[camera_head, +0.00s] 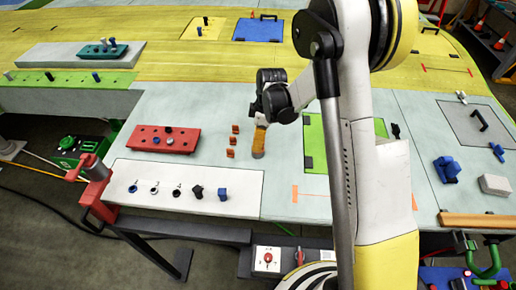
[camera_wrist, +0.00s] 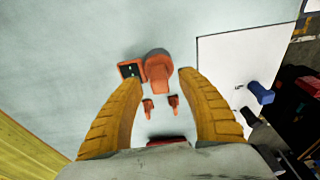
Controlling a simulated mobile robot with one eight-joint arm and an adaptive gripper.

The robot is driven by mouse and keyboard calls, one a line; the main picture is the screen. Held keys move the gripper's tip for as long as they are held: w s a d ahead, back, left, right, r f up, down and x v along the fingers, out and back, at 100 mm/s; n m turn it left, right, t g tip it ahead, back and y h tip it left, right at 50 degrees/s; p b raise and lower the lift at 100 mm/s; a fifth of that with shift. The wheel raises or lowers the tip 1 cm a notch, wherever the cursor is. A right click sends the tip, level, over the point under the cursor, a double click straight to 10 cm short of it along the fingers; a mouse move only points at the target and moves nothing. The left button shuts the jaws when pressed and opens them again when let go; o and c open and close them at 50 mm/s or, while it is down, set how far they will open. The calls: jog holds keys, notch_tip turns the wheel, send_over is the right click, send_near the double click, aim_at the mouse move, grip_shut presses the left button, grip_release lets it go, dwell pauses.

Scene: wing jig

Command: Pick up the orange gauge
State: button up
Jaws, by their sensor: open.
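The orange gauge (camera_wrist: 158,72) shows in the wrist view as a rounded orange-red piece with a raised block, lying on the pale surface. I cannot tell the fingertips' height above the surface.
A small orange block with dark holes (camera_wrist: 131,70) lies close to the left fingertip. Small orange pieces (camera_head: 232,140) stand left of my gripper in the head view. A red block with holes (camera_head: 165,139) and a white strip with pegs (camera_head: 150,181) are nearby.

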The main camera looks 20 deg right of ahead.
grip_shut()
jog(key=shift+r, duration=0.15)
jog(key=shift+r, duration=0.6)
notch_tip(320, 180, up, 3)
jog(key=shift+w+f, duration=0.1)
jog(key=w+d+r+b, duration=0.1)
jog(key=w+d+r, duration=0.5)
jog(key=w, duration=0.4)
jog(key=shift+r, duration=0.4)
